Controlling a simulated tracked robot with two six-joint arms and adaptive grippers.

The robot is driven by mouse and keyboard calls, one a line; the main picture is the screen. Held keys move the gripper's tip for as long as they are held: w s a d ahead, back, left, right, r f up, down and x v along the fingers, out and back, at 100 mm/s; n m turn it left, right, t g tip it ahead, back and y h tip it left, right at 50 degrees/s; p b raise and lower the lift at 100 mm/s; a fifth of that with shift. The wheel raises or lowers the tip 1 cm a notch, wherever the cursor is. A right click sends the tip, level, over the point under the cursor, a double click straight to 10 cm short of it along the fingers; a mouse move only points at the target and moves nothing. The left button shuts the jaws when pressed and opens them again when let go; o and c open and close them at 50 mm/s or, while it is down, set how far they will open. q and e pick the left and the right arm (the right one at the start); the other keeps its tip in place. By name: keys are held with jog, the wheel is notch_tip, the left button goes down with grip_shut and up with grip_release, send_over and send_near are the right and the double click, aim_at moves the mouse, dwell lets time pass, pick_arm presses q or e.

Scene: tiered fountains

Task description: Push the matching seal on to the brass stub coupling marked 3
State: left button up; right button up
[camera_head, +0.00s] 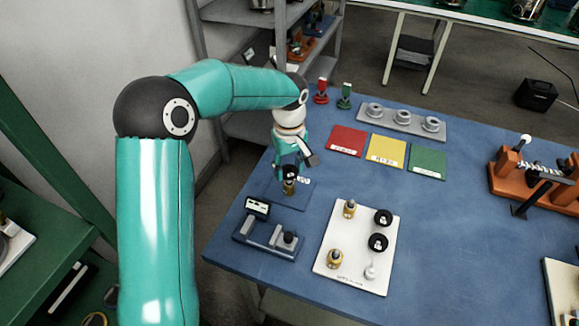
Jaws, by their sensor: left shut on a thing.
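My left gripper (291,172) points down over a dark blue mat (297,200) near the table's left side. It is shut on a small brass-coloured piece (290,187) with a dark upper part. I cannot tell whether this is a coupling alone or a coupling with a seal, nor whether it touches the mat. A white board (337,240) to the right carries a brass stub (349,209) at the back and another brass stub (335,259) at the front. It also carries two black round pieces (383,217) (378,242) and a pale knob (370,272). Number markings are unreadable. My right gripper is out of view.
Red (347,141), yellow (386,150) and green (427,161) cards lie behind. A grey holder (388,122) and an orange fixture (545,192) stand farther off. The table's centre right is clear.

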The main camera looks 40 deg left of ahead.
aim_at(289, 175)
pick_arm(q)
jog(key=shift+f, duration=0.15)
jog(key=shift+f+b, duration=0.35)
jog(key=shift+b, duration=0.05)
jog(key=shift+f+b, duration=0.65)
jog(key=shift+f, duration=0.25)
jog(key=shift+r+p, duration=0.85)
jog(key=shift+r, duration=0.35)
jog(key=shift+f+b, duration=1.1)
jog(key=shift+f, duration=0.2)
dwell(0.9)
jog(key=o, duration=0.9)
notch_tip(289, 175, up, 12)
